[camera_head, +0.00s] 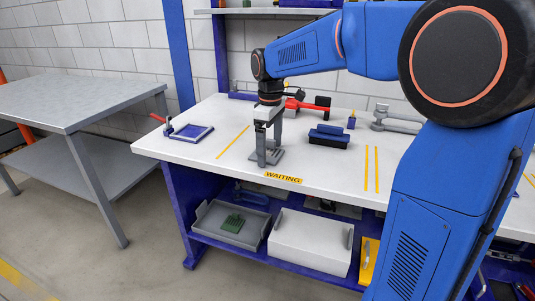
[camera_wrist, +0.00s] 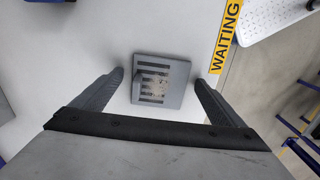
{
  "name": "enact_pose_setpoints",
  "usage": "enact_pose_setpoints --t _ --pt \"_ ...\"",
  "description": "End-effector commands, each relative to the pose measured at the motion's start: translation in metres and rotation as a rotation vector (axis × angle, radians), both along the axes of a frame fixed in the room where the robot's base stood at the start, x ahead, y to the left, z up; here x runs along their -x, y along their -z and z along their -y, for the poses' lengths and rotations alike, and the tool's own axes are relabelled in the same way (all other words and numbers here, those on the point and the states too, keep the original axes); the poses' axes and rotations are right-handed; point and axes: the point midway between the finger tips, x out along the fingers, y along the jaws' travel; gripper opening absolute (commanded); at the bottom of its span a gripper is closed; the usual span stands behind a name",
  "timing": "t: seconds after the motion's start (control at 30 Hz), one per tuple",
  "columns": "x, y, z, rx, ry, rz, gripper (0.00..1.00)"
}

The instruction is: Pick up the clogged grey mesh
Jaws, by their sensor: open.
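The grey mesh (camera_wrist: 176,92) is a small square plate with dark slots and a brownish clog in the middle. It lies flat on the white bench top, and in the head view the grey plate (camera_head: 279,154) is partly hidden by my fingers. My gripper (camera_head: 267,161) points down over it from above. In the wrist view my gripper (camera_wrist: 158,80) is open, with one finger on each side of the mesh and visible gaps between. The height of the fingertips over the bench is hard to tell.
A yellow WAITING label (camera_head: 283,177) marks the bench's front edge. A blue-framed piece with a red handle (camera_head: 188,132) lies left. A blue brush (camera_head: 330,136) and a grey clamp (camera_head: 396,120) are right. A grey tray (camera_head: 228,227) and white box (camera_head: 308,243) sit below.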

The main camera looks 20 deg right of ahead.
Motion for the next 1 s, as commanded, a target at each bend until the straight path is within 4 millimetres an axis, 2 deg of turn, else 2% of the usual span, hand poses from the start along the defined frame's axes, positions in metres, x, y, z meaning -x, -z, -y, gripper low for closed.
enact_pose_setpoints --t 0.13,0.17,0.33,0.67,0.77,1.0 --pt "0.0 0.0 0.0 0.0 0.0 0.0 0.93" --pt "0.0 0.0 0.0 0.0 0.0 0.0 0.88" --pt "0.0 0.0 0.0 0.0 0.0 0.0 0.48" --pt "0.0 -0.003 0.0 0.0 0.0 0.001 0.48" --pt "-0.001 -0.013 0.0 0.0 0.0 0.003 0.48" --pt "-0.001 -0.056 0.0 0.0 0.0 0.004 0.48"
